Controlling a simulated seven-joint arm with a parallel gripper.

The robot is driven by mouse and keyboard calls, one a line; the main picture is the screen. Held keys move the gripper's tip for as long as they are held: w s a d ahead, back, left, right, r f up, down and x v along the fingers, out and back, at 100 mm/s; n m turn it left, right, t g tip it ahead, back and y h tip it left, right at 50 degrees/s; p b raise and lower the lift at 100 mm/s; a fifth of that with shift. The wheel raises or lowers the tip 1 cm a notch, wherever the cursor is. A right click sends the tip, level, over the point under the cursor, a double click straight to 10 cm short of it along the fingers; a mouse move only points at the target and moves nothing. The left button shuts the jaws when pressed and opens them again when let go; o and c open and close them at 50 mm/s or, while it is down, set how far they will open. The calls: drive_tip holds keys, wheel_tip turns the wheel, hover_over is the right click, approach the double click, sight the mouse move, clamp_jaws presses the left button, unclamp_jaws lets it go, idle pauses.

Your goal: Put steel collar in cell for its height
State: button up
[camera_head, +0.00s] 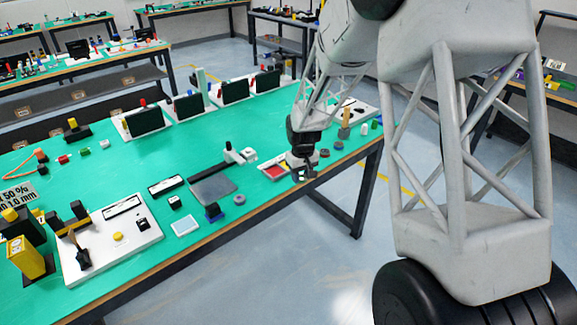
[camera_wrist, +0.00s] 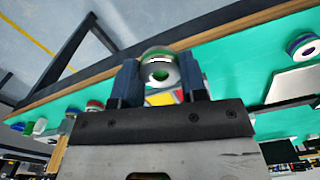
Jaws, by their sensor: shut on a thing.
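My gripper (camera_head: 305,174) is low over the near edge of the green table in the head view. In the wrist view its two dark blue fingers (camera_wrist: 159,78) are shut on a steel collar (camera_wrist: 159,56). The collar is a short pale ring with a hole and a green tint around its side. Behind it, partly hidden by the collar and fingers, is a tray with red and yellow patches (camera_wrist: 165,98). In the head view this tray (camera_head: 274,168) lies just left of my gripper, and its cells are too small to tell apart. I cannot tell whether the collar touches anything.
Grey rings (camera_head: 325,153) lie right of my gripper, and another ring (camera_head: 240,199) lies to the left. A dark plate (camera_head: 212,189) with a stand (camera_head: 238,155) is left of the tray. A white board (camera_head: 110,236) fills the near left.

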drive_tip(key=shift+s+a+r, duration=0.4)
drive_tip(key=shift+a+r, duration=0.15)
drive_tip(key=shift+r, duration=0.1)
drive_tip(key=shift+w, duration=0.1)
drive_tip(key=shift+w+a+f, duration=0.25)
drive_tip(key=shift+w+a, duration=0.5)
drive_tip(key=shift+w, duration=1.8)
drive_tip(key=shift+w+a+f, duration=0.25)
drive_tip(key=shift+w+a, duration=0.45)
drive_tip(key=shift+w, duration=1.85)
drive_tip(key=shift+w+a+f, duration=0.25)
drive_tip(key=shift+w+a, duration=0.5)
drive_tip(key=shift+w, duration=1.8)
drive_tip(key=shift+f, duration=1.75)
drive_tip(key=shift+f, duration=0.6)
drive_tip(key=o, duration=1)
drive_tip(key=shift+s+f, duration=0.1)
